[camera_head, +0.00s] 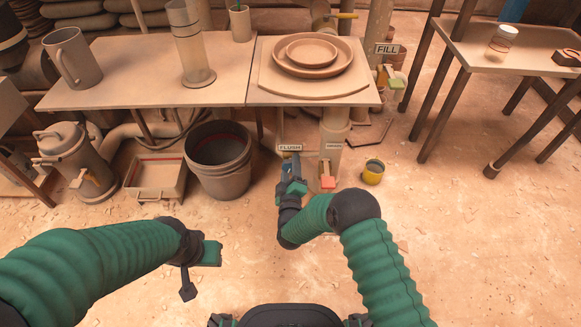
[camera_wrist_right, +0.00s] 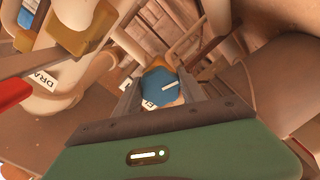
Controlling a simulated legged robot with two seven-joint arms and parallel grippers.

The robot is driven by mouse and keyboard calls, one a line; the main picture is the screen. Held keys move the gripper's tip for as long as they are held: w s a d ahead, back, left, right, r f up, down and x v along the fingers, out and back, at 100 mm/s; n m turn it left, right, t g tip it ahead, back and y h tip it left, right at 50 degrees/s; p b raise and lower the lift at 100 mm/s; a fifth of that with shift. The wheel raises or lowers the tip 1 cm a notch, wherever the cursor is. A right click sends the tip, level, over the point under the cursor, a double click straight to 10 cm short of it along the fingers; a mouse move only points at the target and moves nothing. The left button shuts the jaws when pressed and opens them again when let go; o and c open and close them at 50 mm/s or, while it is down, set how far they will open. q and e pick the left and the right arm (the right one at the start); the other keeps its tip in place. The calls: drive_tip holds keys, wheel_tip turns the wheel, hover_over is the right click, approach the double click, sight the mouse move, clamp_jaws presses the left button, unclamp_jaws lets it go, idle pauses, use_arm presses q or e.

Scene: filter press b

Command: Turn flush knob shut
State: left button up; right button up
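The flush knob is blue with a white line on its face (camera_wrist_right: 163,86). In the head view it is mostly hidden by my right gripper, below the FLUSH label (camera_head: 290,147). My right gripper (camera_head: 291,160) reaches the knob from the front. In the right wrist view its two fingers (camera_wrist_right: 160,92) stand apart, one on each side of the knob; firm contact is not clear. My left gripper (camera_head: 208,254) hangs over bare floor at the lower left, away from the knob; its fingers do not show clearly.
A red-handled valve (camera_head: 327,181) stands just right of the flush knob, and a small yellow cup (camera_head: 373,172) beyond it. A bucket (camera_head: 220,160) stands to the left. The tabletop (camera_head: 225,90) is above and behind.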

drive_tip(key=c, duration=0.5)
